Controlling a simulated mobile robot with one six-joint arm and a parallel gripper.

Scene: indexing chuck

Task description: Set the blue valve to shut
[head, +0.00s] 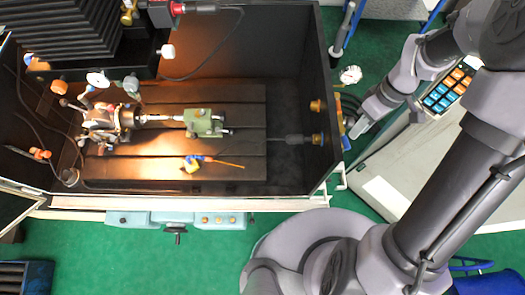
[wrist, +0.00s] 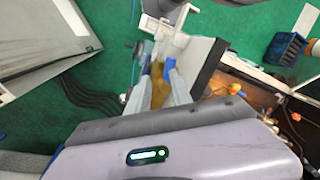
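In the wrist view, the blue valve shows as a small blue handle (wrist: 168,67) by a brass-yellow body (wrist: 156,82), on the outer side of the enclosure's side wall. My gripper (wrist: 157,85) points at it, its two pale fingers apart with the brass body showing between them. The blue handle is close to the right finger; I cannot tell whether they touch. In the head view, my gripper (head: 358,130) is just right of the enclosure wall, beside brass fittings (head: 343,120). There the handle's position is too small to read.
A grey panel with coloured keys (head: 445,90) stands right of my gripper. White pipework (head: 341,180) runs below the wall. Dark hoses (wrist: 88,98) lie left.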

